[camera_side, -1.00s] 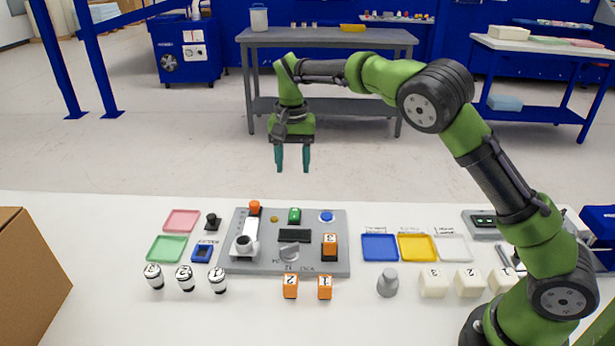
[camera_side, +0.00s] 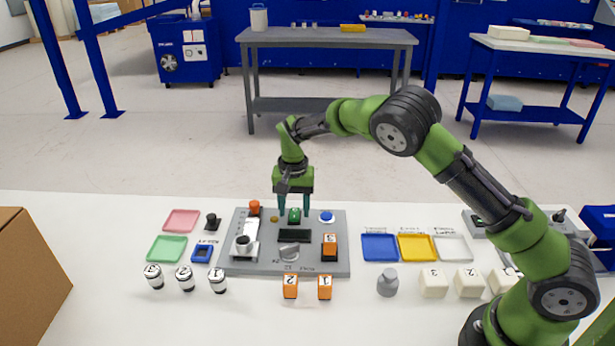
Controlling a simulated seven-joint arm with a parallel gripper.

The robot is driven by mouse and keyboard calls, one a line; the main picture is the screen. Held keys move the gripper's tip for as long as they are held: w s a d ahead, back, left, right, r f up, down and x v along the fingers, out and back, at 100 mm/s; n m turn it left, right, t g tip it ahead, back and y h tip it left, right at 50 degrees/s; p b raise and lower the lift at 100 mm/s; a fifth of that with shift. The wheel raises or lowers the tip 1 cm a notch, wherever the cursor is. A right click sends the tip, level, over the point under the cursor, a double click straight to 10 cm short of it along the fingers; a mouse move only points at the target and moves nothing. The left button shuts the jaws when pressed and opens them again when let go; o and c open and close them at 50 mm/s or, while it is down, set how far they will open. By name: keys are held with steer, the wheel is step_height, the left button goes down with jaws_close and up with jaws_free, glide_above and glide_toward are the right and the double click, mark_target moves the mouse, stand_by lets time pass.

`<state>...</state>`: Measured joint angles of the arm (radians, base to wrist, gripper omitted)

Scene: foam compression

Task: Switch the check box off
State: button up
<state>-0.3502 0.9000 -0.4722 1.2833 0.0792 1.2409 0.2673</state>
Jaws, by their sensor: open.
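The check box is a grey panel (camera_side: 265,263) on the white table. At its top middle is a small green switch (camera_side: 294,214); whether it is on or off is too small to tell. My gripper (camera_side: 294,212) points down over the panel's back edge. Its two fingers are open, one on each side of the green switch, and I cannot tell whether they touch it. A black display (camera_side: 294,236) sits below the switch and looks dark. A grey dial (camera_side: 289,251) is below the display.
The panel also bears a blue button (camera_side: 327,216), an orange knob (camera_side: 254,207), a white slide (camera_side: 247,237) and an orange block marked 3 (camera_side: 329,243). White cylinders (camera_side: 185,279), coloured trays (camera_side: 380,247) and cream blocks (camera_side: 433,284) stand around it. A cardboard box (camera_side: 30,285) is left.

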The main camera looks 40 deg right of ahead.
jaws_close()
steer(key=shift+w+d+g+y, duration=0.15)
steer(key=shift+d+g+y, duration=0.05)
steer(key=shift+g+y, duration=0.4)
jaws_free()
step_height(320, 180, up, 17)
steer(key=w+d, duration=0.1)
steer(key=shift+w+d+f, duration=0.15)
steer(key=shift+w+d, duration=0.25)
